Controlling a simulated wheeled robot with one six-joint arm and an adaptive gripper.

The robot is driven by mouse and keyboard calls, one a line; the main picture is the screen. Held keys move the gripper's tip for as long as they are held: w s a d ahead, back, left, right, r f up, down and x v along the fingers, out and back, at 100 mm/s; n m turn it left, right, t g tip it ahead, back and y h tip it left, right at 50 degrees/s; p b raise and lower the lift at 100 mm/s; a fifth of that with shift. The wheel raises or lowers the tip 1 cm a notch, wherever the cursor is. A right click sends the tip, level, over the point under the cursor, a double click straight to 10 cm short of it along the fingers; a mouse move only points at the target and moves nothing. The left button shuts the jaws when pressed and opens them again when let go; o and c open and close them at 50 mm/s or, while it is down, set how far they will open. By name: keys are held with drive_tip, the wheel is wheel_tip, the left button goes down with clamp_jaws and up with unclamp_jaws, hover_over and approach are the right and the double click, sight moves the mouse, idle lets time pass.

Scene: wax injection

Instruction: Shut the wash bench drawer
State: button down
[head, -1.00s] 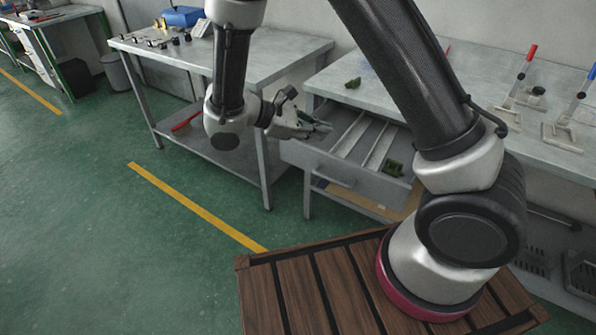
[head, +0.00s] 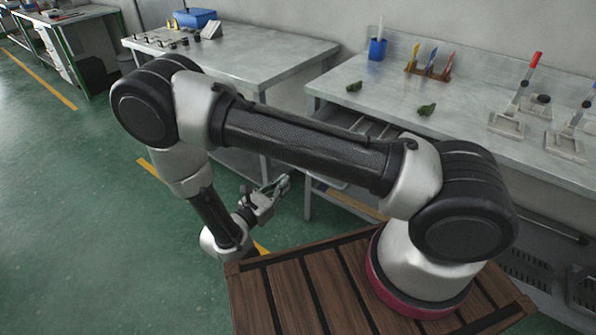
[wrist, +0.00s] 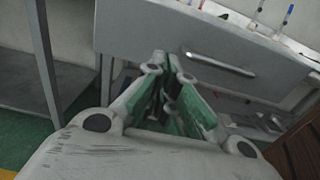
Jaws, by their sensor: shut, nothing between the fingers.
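The wash bench drawer (head: 377,129) stands open. Its divided inside shows above my arm in the head view, and the arm hides much of the rest. In the wrist view its plain grey front (wrist: 140,30) and bar handle (wrist: 222,65) face me, beyond the fingers. My gripper (head: 284,184) is low, in front of the drawer and to its left, over the floor. Its fingers (wrist: 167,58) are shut and empty, pointing toward the drawer front; they appear apart from it.
Another bench (head: 270,55) stands left. Green floor (head: 80,220) is clear at left. My forearm crosses before the drawer.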

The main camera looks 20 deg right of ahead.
drive_tip(key=x, duration=0.8)
drive_tip(key=shift+d, duration=0.1)
